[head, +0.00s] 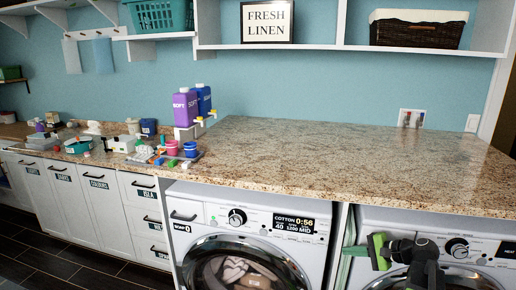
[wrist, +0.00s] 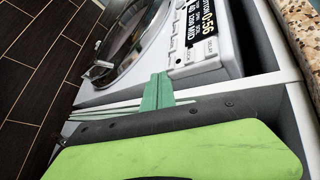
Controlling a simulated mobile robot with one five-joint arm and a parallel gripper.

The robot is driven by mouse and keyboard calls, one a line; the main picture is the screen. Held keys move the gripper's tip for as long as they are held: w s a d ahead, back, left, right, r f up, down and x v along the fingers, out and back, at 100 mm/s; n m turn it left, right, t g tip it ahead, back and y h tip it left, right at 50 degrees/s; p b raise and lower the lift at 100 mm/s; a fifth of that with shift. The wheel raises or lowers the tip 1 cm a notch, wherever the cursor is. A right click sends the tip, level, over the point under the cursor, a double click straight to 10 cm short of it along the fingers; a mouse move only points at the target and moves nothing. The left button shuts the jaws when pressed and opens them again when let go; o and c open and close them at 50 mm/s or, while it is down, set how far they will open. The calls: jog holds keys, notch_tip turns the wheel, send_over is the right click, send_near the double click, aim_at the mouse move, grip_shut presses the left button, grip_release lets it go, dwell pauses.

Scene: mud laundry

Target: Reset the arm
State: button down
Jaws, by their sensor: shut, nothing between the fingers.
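My gripper (head: 352,250) shows at the lower right of the head view, in front of the right-hand washing machine's left side. Its teal fingers are shut together with nothing between them. In the wrist view the gripper (wrist: 157,90) points at the front of the machines, near the gap beside the left washer's panel. The bright green plate on my gripper fills the bottom of that view. My dark arm hides part of the right machine.
The granite counter (head: 330,160) above the machines is mostly clear. Purple and blue dispensers (head: 187,107) and small coloured items stand at its left. The left washing machine (head: 245,240) holds laundry behind its round door. A shelf (head: 310,47) with a basket (head: 418,30) runs above.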

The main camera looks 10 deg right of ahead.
jog(key=s+a+f+n+g+h+p, duration=0.15)
jog(key=a+n+g+p, duration=0.45)
jog(key=a, duration=2.1)
jog(key=s+a+f+n+g+h, duration=0.2)
jog(key=s+a+n+h, duration=0.1)
jog(key=s+a+n, duration=0.15)
jog(key=s+d+f+n+g+h, duration=0.1)
jog(key=s+d+f+n+h, duration=0.1)
jog(key=d, duration=0.5)
jog(key=shift+s+d+n+h, duration=0.2)
jog(key=shift+n+h, duration=0.15)
jog(key=shift+h, duration=0.5)
